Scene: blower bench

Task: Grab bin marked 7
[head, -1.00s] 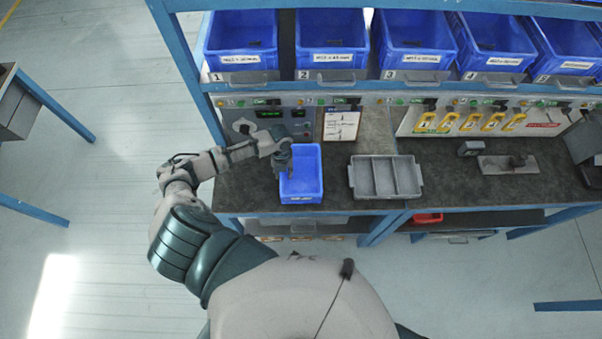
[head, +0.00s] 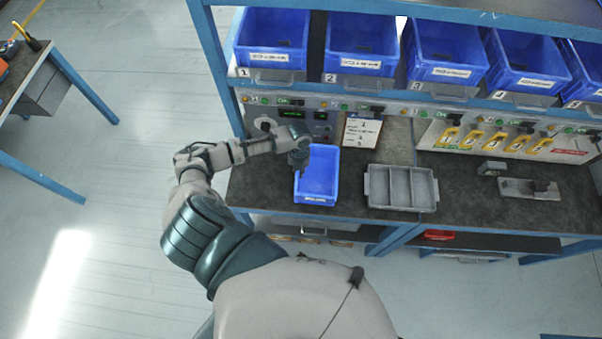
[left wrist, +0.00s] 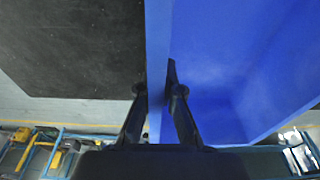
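A blue open bin (head: 317,174) sits on the dark bench top near its front left part. Its front label is too small to read, so I cannot tell whether it is marked 7. My left gripper (head: 298,158) is at the bin's left wall. In the left wrist view, my left gripper (left wrist: 158,88) has one finger on each side of the blue bin's wall (left wrist: 158,40), and both fingers appear to touch it. The bin looks empty. My right gripper is not in view.
Blue bins with labels, such as bin 1 (head: 271,57) and bin 2 (head: 360,63), stand on the shelf above. A grey divided tray (head: 401,206) lies right of the bench bin. A paper sheet (head: 363,131) stands behind. A blue-legged table (head: 75,75) is at left.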

